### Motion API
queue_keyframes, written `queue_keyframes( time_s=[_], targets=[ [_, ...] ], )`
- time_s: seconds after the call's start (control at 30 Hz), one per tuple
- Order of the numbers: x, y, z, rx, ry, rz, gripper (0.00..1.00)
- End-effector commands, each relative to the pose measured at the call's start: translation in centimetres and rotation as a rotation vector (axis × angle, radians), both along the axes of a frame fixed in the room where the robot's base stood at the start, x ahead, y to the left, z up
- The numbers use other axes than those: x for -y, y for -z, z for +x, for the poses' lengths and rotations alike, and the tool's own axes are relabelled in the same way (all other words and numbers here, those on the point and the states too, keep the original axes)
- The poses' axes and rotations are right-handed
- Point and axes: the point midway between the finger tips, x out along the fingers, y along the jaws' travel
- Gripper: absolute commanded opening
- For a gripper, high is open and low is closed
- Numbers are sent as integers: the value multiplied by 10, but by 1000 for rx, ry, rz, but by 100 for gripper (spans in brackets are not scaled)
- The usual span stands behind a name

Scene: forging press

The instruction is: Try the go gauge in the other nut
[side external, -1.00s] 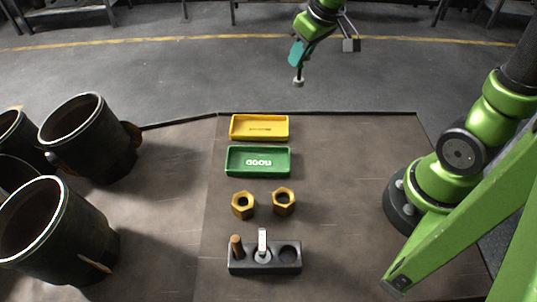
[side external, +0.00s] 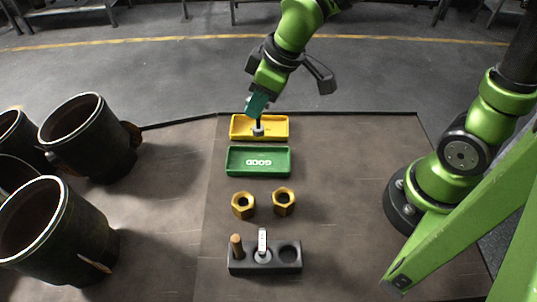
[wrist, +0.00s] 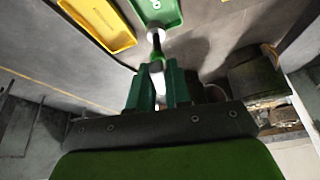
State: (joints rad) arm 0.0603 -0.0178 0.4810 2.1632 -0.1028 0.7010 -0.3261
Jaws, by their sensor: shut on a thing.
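My gripper (side external: 257,106) is shut on a gauge (side external: 258,131) with a dark shaft and a pale grey round end, which hangs down in front of the yellow tray. In the wrist view the gauge (wrist: 157,38) sticks out from between the green fingers (wrist: 153,88). I cannot read a marking on it. Two brass hex nuts, a left nut (side external: 243,204) and a right nut (side external: 284,201), lie side by side on the table, holes up. Both are apart from the gauge, nearer the camera.
A yellow tray (side external: 281,121) and a green tray (side external: 284,153) marked GOOD stand behind the nuts. A dark rack (side external: 276,269) in front holds a brown peg (side external: 236,245) and a white-handled piece (side external: 262,241); its right socket is empty. Large dark cylinders (side external: 60,225) stand left.

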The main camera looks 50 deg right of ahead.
Motion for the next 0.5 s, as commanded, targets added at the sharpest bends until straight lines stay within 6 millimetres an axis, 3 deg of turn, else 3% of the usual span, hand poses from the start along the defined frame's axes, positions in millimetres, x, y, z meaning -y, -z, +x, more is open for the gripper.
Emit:
queue_keyframes(
  time_s=[0.03,0.1,0.2,0.33,0.5],
  targets=[
    [-23,2,-10,-1,-87,0,0],
    [-50,5,-24,0,-199,1,0],
    [-80,7,-43,2,-338,0,0],
    [-105,7,-61,2,-467,2,0],
    [-109,8,-63,2,-533,1,0]
  ],
)
